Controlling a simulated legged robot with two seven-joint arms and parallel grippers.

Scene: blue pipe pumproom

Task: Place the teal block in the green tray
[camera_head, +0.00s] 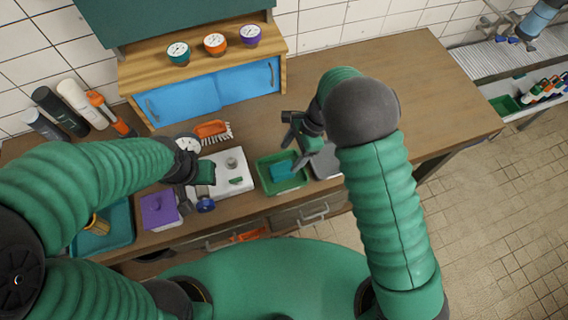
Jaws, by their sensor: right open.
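The teal block (283,170) lies inside the green tray (265,182), on the wooden workbench near its front edge. My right gripper (297,148) is open just above and beside the tray's right side, apart from the block as far as I can tell. My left gripper (207,188) is over the white board left of the tray; its fingers are partly hidden by the arm, so I cannot tell whether it is open.
A white board (228,162) and a purple box (158,209) lie left of the tray. An orange brush (211,129) lies behind. A blue-doored cabinet (214,93) carries several gauges. The bench's right part is clear.

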